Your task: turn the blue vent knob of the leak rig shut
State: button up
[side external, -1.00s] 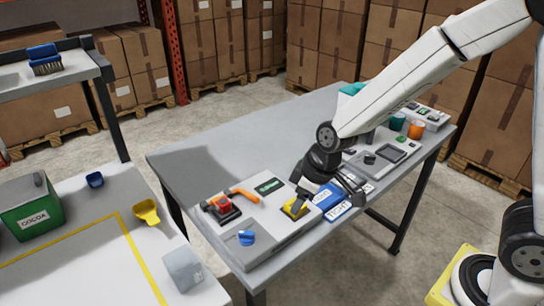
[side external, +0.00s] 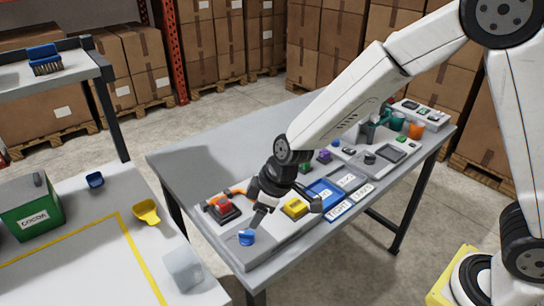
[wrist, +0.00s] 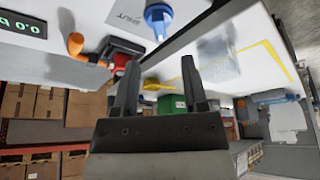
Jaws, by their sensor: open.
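The leak rig (side external: 270,240) is a low light-grey panel at the near-left end of the table. Its blue vent knob (side external: 247,237) sits at the near corner. In the wrist view the blue knob (wrist: 158,18) shows at the top, beyond and roughly between my fingertips. My gripper (side external: 286,212) is open and empty, low over the rig, with one finger close to the blue knob; I cannot tell if they touch. The gripper (wrist: 160,62) also shows in the wrist view with its fingers apart.
A red valve (side external: 222,208) with an orange handle and a yellow part (side external: 295,207) sit on the rig near my gripper. Blue and white label cards (side external: 340,210) lie to the right. A side table (side external: 80,270) holds a green cocoa tin and a yellow scoop.

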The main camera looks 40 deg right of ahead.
aim_at(246, 232)
jog(key=shift+x, duration=3.15)
jog(key=shift+c, duration=0.2)
grip_shut()
